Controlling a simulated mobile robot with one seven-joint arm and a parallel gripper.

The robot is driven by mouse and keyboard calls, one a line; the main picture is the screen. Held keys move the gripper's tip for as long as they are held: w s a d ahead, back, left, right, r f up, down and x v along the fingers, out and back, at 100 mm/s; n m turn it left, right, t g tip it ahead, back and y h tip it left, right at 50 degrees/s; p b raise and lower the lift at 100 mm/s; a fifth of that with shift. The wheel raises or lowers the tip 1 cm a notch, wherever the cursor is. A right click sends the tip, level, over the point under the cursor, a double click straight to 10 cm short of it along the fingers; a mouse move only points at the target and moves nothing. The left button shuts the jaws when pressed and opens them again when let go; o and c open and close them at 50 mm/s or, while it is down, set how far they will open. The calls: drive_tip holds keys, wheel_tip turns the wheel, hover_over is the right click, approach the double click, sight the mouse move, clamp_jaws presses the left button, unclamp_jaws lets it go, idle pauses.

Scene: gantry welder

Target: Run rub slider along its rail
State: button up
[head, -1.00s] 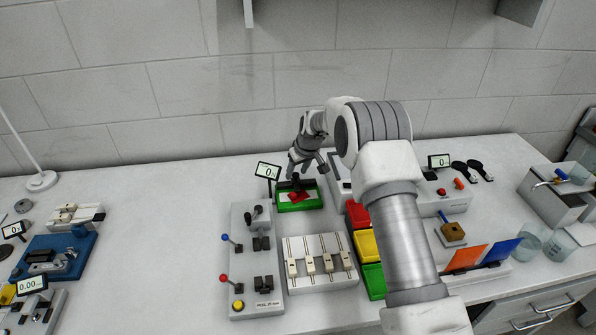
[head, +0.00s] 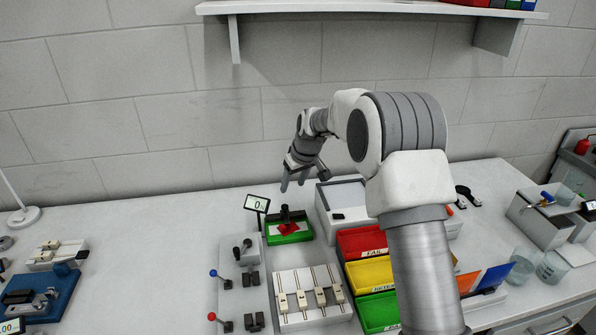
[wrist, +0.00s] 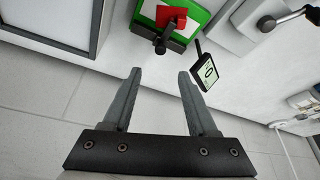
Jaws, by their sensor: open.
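A green tray (head: 303,232) stands on the bench below my gripper, with a red patch (head: 289,229) in it and a black upright knob (head: 285,213) over the patch. I take the knob to be the rub slider; its rail is not clear. In the wrist view the green tray (wrist: 197,20), red patch (wrist: 171,14) and black knob (wrist: 160,46) show at the top, beyond my fingertips. My gripper (head: 292,184) is above the tray, apart from the knob. In the wrist view my gripper (wrist: 160,74) is open and empty between its fingers.
A small display (head: 257,203) reading 0 stands left of the tray. A lever panel (head: 238,298) and a panel of several cream sliders (head: 313,318) lie in front. Red (head: 362,241), yellow (head: 370,273) and green (head: 378,311) bins stand at right. A shelf (head: 370,7) hangs above.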

sight(299, 224)
drive_tip(key=v, duration=0.6)
